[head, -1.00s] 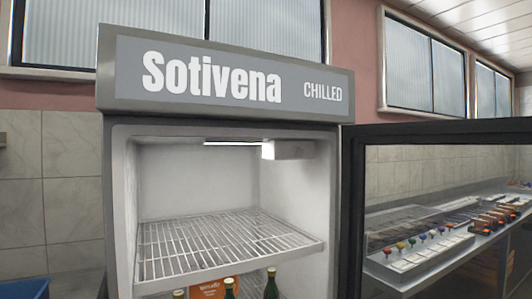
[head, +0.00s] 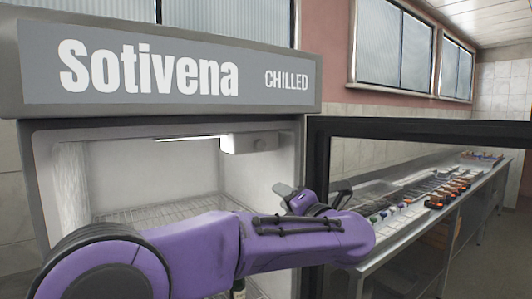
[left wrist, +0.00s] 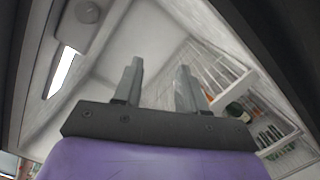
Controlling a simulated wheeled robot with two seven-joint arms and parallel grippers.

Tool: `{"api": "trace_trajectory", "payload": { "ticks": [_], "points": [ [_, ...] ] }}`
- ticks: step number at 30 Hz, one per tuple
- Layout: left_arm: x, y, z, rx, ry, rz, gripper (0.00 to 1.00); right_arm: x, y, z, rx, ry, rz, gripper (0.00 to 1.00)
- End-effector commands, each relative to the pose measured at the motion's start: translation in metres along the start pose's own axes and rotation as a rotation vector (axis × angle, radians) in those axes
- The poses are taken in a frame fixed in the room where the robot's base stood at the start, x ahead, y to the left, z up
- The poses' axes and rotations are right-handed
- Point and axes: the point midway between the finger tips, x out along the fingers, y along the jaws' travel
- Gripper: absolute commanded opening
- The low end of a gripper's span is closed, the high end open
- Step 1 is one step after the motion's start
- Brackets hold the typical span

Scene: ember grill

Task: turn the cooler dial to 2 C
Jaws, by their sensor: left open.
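The cooler (head: 310,165) stands open, with a pale control box (head: 250,143) under its ceiling at the upper right. The round dial (head: 259,143) is on the face of this box; its markings are too small to read. The dial also shows at the top left of the left wrist view (left wrist: 88,12). My left gripper (head: 302,193) is below and right of the dial in the head view, apart from it. In the left wrist view its two fingers (left wrist: 158,68) are spread with nothing between them. My right gripper is in neither view.
A lit lamp strip (left wrist: 62,72) runs beside the control box. Wire shelves (head: 150,212) and bottles (left wrist: 238,112) are inside the cooler. The open glass door (head: 318,200) stands at the right, with a long counter (head: 410,222) beyond it.

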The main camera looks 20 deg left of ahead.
Motion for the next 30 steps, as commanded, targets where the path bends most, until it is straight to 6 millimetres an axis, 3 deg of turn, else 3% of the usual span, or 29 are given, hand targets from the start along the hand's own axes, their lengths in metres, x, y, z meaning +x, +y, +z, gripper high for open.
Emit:
{"api": "trace_trajectory", "payload": {
  "ticks": [1,3,6,10,21,30],
  "points": [
    [-0.012,0.044,0.02,-0.124,0.018,0.005,0.41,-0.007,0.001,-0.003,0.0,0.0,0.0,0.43],
    [-0.025,0.082,0.033,-0.255,0.043,-0.003,0.41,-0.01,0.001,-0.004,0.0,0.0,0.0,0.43],
    [-0.036,0.109,0.041,-0.356,0.061,-0.014,0.41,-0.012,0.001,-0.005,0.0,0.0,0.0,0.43],
    [-0.024,0.115,0.042,-0.376,0.068,-0.018,0.41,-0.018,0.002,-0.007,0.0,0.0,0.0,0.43],
    [0.053,0.113,0.038,-0.371,0.067,-0.016,0.41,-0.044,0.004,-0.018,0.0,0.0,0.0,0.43],
    [0.067,0.109,0.036,-0.37,0.062,-0.015,0.41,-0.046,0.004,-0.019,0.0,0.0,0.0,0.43]
  ]
}}
